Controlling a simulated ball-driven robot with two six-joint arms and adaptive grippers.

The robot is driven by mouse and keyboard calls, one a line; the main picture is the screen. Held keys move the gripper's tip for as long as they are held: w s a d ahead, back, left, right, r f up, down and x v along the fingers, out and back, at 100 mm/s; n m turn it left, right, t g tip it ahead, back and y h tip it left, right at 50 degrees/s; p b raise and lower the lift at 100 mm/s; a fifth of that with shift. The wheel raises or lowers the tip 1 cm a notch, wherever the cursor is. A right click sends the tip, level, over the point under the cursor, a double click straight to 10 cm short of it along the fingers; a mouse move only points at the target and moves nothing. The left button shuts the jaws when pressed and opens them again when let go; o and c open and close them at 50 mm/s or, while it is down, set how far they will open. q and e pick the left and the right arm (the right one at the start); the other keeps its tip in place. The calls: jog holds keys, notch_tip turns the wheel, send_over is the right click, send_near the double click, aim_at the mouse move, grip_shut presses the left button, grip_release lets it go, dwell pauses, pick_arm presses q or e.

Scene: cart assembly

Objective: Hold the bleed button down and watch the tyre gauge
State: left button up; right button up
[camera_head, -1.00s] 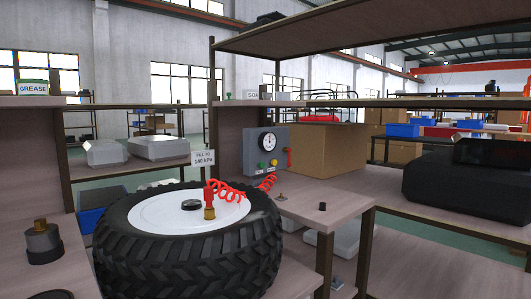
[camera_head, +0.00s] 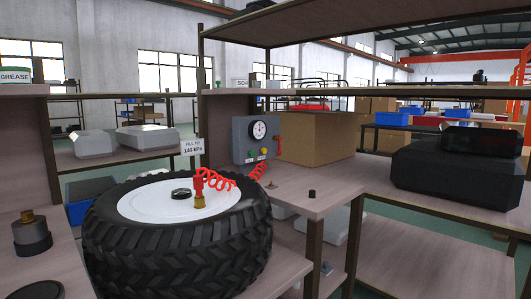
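The tyre gauge (camera_head: 258,130) is a round white dial on a grey box at the back of the shelf. Below it on the box are a green button (camera_head: 252,152) and a yellow button (camera_head: 263,151), with small labels too small to read. A red lever (camera_head: 278,143) is on the box's right side. A red coiled hose (camera_head: 218,180) runs from the box to a brass fitting (camera_head: 199,201) on the white hub of the black tyre (camera_head: 180,246). A sign (camera_head: 193,147) reads "FILL TO 140 kPa". The needle reading is too small to tell. Neither gripper is in view.
A cardboard box (camera_head: 318,138) stands right of the gauge box. A small black cap (camera_head: 312,193) sits on the shelf in front. A grey cylinder with a brass top (camera_head: 31,235) stands at the left. A large black case (camera_head: 455,178) is at the right.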

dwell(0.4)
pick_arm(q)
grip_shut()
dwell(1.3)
